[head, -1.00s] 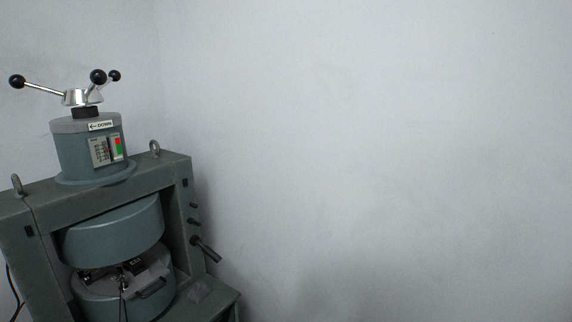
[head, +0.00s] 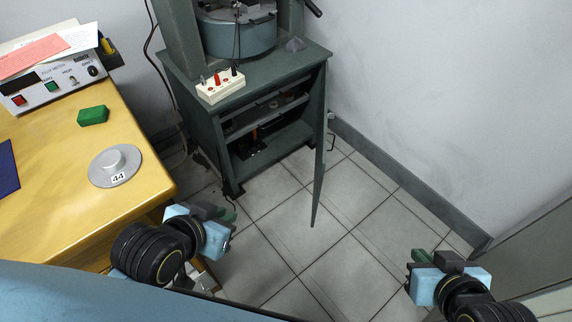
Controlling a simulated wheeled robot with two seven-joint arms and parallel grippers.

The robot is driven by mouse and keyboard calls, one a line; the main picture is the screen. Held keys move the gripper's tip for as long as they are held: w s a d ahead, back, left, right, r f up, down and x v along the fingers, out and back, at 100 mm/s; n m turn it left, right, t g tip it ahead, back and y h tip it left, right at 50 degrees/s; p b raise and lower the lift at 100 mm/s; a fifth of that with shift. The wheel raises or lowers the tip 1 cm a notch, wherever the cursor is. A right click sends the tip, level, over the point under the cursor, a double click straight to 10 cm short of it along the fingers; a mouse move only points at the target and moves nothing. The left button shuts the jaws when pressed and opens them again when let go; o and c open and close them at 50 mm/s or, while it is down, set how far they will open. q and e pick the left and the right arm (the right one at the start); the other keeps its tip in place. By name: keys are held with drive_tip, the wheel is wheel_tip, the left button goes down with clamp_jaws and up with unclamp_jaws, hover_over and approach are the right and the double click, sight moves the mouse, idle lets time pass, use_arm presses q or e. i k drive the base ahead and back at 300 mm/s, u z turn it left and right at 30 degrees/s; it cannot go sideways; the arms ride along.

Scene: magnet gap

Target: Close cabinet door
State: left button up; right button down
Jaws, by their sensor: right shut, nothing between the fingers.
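The cabinet door (head: 319,165) is a thin dark grey-green panel, seen nearly edge-on. It stands open at the right front edge of the cabinet (head: 222,152) and sticks out over the floor. The cabinet's interior with its shelf (head: 262,113) shows. My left gripper (head: 228,214) is low in the picture, beside the table, to the left of the door and apart from it; its jaw gap is not clear. My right gripper (head: 416,256) is at the lower right, shut and empty, well to the right of the door.
A wooden table (head: 60,205) on the left holds a meter box (head: 55,85), a green block (head: 93,115) and a silver disc (head: 115,166). A white terminal box (head: 221,86) sits on the cabinet top. The tiled floor (head: 350,255) right of the door is clear up to the wall.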

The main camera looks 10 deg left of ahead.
sight(325, 145)
drive_tip(key=u, duration=0.55)
drive_tip(key=k, duration=0.15)
drive_tip(key=z, duration=1.2)
drive_tip(key=i, duration=1.25)
drive_tip(key=u, duration=0.15)
